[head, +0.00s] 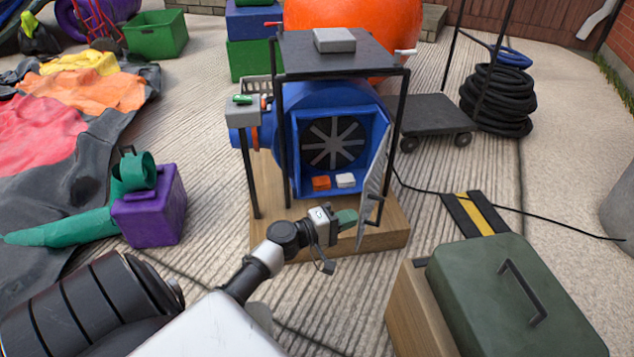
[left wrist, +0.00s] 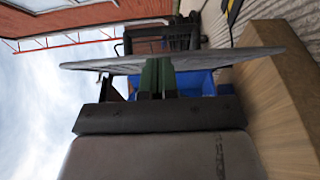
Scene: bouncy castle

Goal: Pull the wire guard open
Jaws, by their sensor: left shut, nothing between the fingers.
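The wire guard (head: 373,185) stands swung out from the right side of the blue blower (head: 292,140), leaving the blower's front opening and its dark fan (head: 333,143) uncovered. In the left wrist view the guard (left wrist: 225,58) appears almost edge-on across the picture. My left gripper (head: 347,221) is low in front of the blower, by the guard's lower part. Its green fingers (left wrist: 157,80) are shut with nothing between them, and their tips are close to the guard; I cannot tell whether they touch it. My right gripper is not in view.
The blower stands on a wooden base (head: 385,226) under a black frame. An orange block (head: 321,183) and a white block (head: 345,180) lie in its opening. A green case (head: 510,295) is at the lower right, a purple box (head: 150,210) at left. A cable crosses the paving.

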